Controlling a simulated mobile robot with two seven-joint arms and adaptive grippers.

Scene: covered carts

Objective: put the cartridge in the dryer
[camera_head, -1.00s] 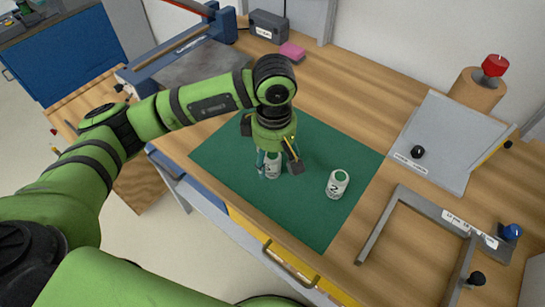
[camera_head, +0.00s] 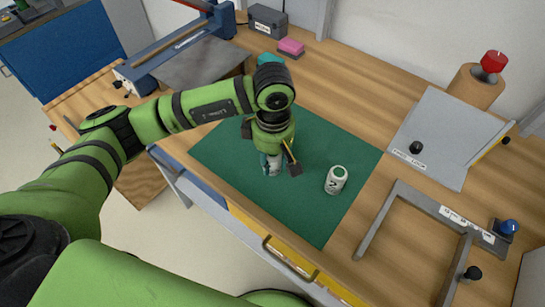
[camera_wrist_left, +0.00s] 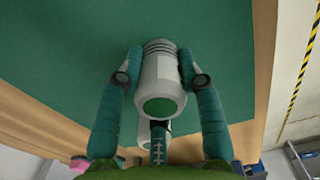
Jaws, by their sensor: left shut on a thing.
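A white cartridge with a green end (camera_wrist_left: 158,85) stands on the green mat (camera_head: 225,150). My left gripper (camera_head: 272,163) is over it from above, its teal fingers shut around its sides. In the left wrist view the fingers (camera_wrist_left: 160,80) press on both sides and one lies below. In the head view the gripper largely hides this cartridge. I cannot tell for sure which thing is the dryer. My right gripper is not in view.
A grey sloped panel (camera_head: 432,135) with a black knob is at right, with a red knob (camera_head: 494,62) behind it. A grey open frame (camera_head: 405,205) lies at front right. A blue-and-grey device (camera_head: 185,45), a dark box (camera_head: 267,20) and a pink block (camera_head: 291,47) are behind.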

